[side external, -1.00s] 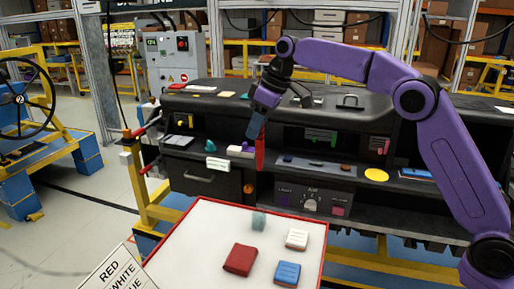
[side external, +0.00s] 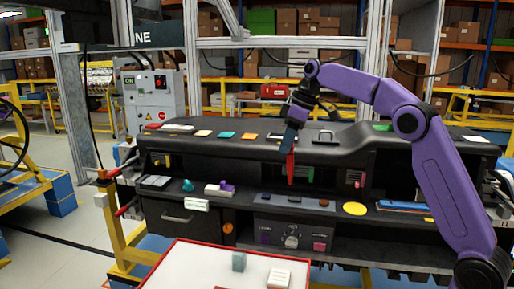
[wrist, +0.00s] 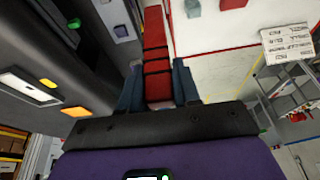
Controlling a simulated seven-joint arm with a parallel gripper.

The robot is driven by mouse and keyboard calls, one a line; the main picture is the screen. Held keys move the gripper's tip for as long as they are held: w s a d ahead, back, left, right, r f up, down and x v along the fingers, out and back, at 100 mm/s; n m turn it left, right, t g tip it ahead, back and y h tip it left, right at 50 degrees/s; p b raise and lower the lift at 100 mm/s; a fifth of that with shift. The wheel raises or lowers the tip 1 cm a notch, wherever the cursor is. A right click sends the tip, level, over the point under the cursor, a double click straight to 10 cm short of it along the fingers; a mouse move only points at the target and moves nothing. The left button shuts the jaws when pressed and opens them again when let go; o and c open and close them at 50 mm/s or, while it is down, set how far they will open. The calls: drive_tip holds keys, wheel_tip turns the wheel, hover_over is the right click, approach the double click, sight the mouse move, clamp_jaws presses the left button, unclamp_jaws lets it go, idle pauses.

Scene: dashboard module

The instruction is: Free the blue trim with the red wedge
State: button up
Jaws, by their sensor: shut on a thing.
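My gripper (side external: 291,150) is shut on the red wedge (side external: 290,170), which hangs point down in front of the black dashboard, above its shelf. In the wrist view the red wedge (wrist: 156,45) sticks out between the blue fingers of my gripper (wrist: 158,92). A long blue trim (side external: 404,207) lies on the right part of the dashboard shelf, to the right of the wedge and apart from it. I cannot tell from this distance how the trim is held.
A yellow disc (side external: 355,209) lies on the shelf left of the trim. A teal piece (side external: 188,185) and a purple piece (side external: 227,186) stand further left. A red-rimmed white tray (side external: 195,262) with blocks is in front. The air before the dashboard is clear.

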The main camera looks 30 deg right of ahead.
drive_tip(key=s+d, duration=0.5)
drive_tip(key=d, duration=0.7)
drive_tip(key=s+d, duration=0.5)
drive_tip(key=d, duration=0.7)
drive_tip(key=s+d+g, duration=0.1)
drive_tip(key=s+d, duration=1)
drive_tip(key=s, duration=0.2)
wheel_tip(320, 180, down, 11)
drive_tip(key=shift+s+d, duration=0.15)
drive_tip(key=shift+s, duration=0.05)
drive_tip(key=shift+f, duration=0.7)
idle(0.3)
